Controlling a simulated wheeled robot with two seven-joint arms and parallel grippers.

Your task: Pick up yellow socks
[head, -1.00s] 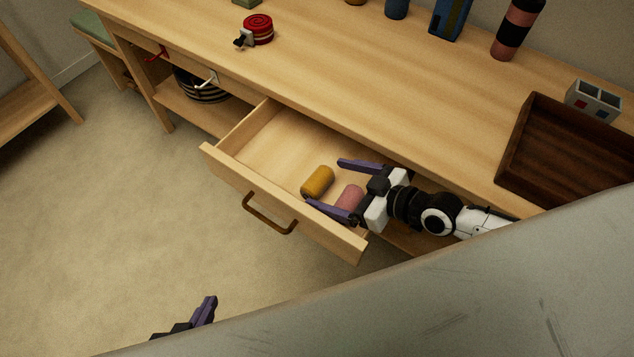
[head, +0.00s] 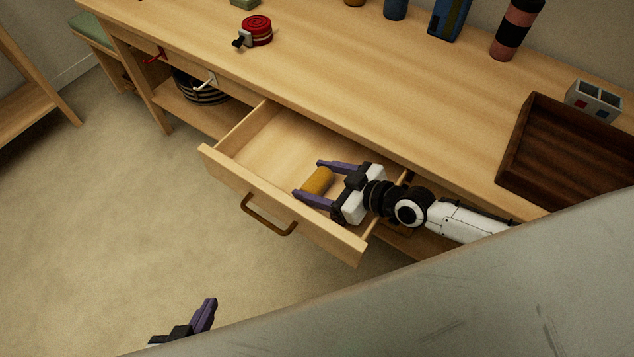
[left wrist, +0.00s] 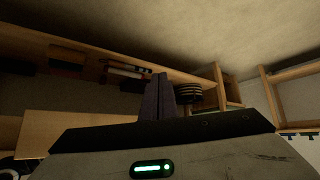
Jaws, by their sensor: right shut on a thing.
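The yellow socks (head: 318,181), a rolled bundle, lie in the open drawer (head: 253,171). My right gripper (head: 314,182) reaches into the drawer from the right, with one purple finger on each side of the yellow socks, and is shut on them. The bundle seems low, near the drawer floor; I cannot tell whether it touches the floor. My left gripper (head: 206,313) is low at the bottom left of the head view, above the floor and away from the drawer. In the left wrist view its fingers (left wrist: 159,97) are together, with nothing visible between them.
The wooden desk (head: 390,110) holds a dark wooden tray (head: 510,150) at the right, a red roll (head: 257,30) and a striped cylinder (head: 516,30). The drawer front (head: 280,205) has a brown handle (head: 266,217). The left part of the drawer is empty.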

